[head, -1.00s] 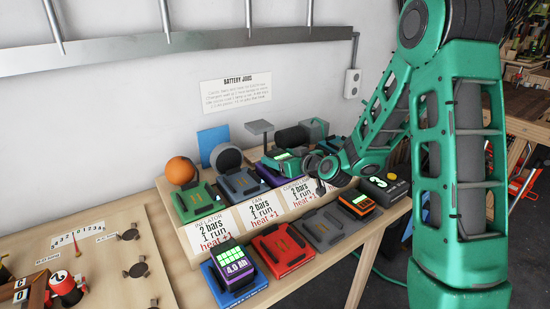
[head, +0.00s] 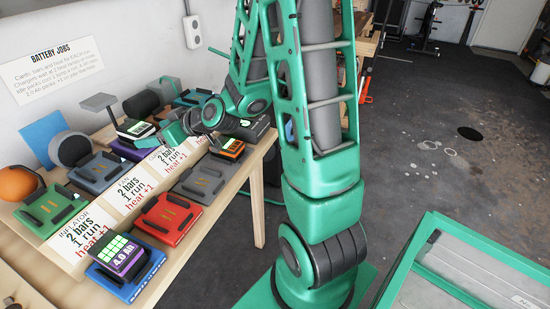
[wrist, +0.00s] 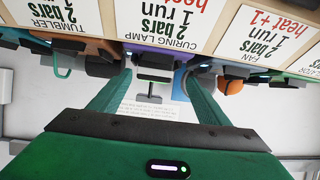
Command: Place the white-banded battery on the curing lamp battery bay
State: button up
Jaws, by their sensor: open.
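The white-banded battery (head: 136,127), dark with a pale band and a green display, sits on the purple curing lamp battery bay (head: 125,150) in the back row. The lamp's grey plate on a post (head: 98,101) rises behind it. My gripper (head: 168,130) is open just right of the battery in the head view. In the wrist view, upside down, the gripper's green fingers (wrist: 153,82) are spread, with the battery (wrist: 153,68) between or just beyond them. I cannot tell whether either finger touches it. The bay is partly hidden by the battery and gripper.
The front row holds a blue charger with a purple 4.0 Ah battery (head: 120,255), a red charger (head: 167,217), a grey charger (head: 202,184) and an orange-topped battery (head: 232,148). Open floor lies right.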

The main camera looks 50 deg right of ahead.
jog(key=s+d+m+g+h, duration=0.2)
jog(key=s+d+m+g, duration=0.3)
jog(key=s, duration=1.3)
jog(key=s+d+r+m+g+h, duration=0.1)
jog(key=s+d+m+g, duration=0.4)
jog(key=s, duration=1.4)
jog(key=d+g+h, duration=0.1)
jog(key=d+g, duration=0.1)
jog(key=d, duration=0.1)
jog(key=shift+d+r+g, duration=0.2)
jog(key=shift+d+g, duration=0.1)
jog(key=shift+d, duration=0.1)
jog(key=shift+s, duration=0.1)
jog(key=shift+w+f+h, duration=0.25)
jog(key=shift+w+h, duration=0.05)
jog(key=shift+w, duration=0.3)
